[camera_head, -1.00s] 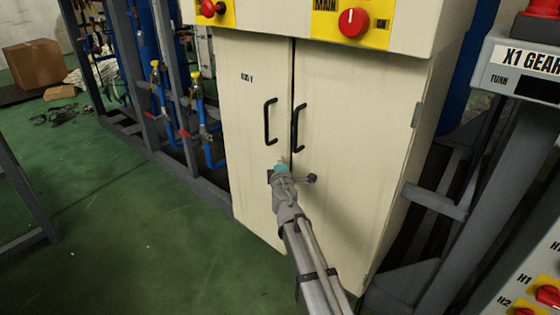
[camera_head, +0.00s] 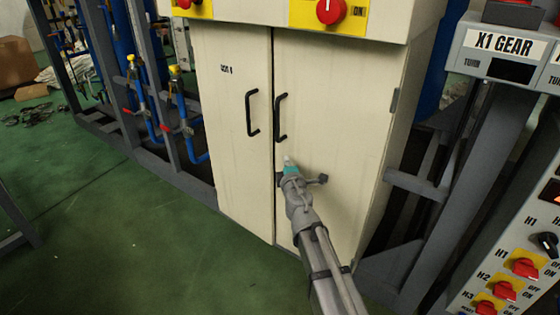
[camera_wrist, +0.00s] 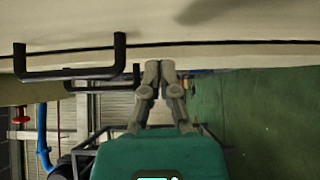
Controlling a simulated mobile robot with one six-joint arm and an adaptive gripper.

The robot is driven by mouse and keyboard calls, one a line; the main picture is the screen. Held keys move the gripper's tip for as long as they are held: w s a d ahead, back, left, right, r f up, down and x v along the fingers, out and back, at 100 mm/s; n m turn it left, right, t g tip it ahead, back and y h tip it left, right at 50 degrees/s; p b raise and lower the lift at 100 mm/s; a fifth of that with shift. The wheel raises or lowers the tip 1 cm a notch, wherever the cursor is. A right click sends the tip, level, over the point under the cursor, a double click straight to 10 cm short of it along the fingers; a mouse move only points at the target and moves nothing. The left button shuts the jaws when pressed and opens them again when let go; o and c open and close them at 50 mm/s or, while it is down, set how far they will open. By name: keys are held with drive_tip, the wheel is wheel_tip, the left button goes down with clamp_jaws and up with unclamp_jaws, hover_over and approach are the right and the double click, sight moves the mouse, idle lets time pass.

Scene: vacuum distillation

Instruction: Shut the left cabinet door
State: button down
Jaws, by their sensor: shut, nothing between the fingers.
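The cream cabinet has a left door (camera_head: 235,165) and a right door (camera_head: 340,140), each with a black bar handle near the middle seam. The left door looks flush or nearly flush with the right one; a small remaining gap cannot be told. The left handle (camera_head: 252,113) and right handle (camera_head: 281,117) are free of my gripper. My gripper (camera_head: 288,160) is shut and empty, below the right handle and just right of the seam. The wrist view shows its fingertips (camera_wrist: 160,68) together near the cabinet face, beside a black handle (camera_wrist: 70,73). Contact with the door cannot be told.
A panel with red knobs (camera_head: 330,11) sits above the doors. Blue pipes with yellow-topped valves (camera_head: 176,100) stand left of the cabinet. A grey frame and the X1 GEAR box (camera_head: 505,45) stand at right. Green floor (camera_head: 110,240) is clear at front left.

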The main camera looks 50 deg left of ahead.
idle(0.4)
drive_tip(key=s+a+r+m+t+h+p, duration=0.1)
drive_tip(key=s+r+p, duration=0.3)
drive_tip(key=s, duration=0.5)
drive_tip(key=s+a+r+m+t+h+p, duration=0.1)
drive_tip(key=s+a+r+p, duration=0.3)
drive_tip(key=s, duration=0.5)
drive_tip(key=shift+a+r+m+t+h+p, duration=0.2)
drive_tip(key=shift+m+t+h+p, duration=0.15)
drive_tip(key=shift+t, duration=0.25)
drive_tip(key=w+d+x, duration=0.2)
drive_tip(key=x, duration=1.1)
drive_tip(key=shift+s, duration=0.1)
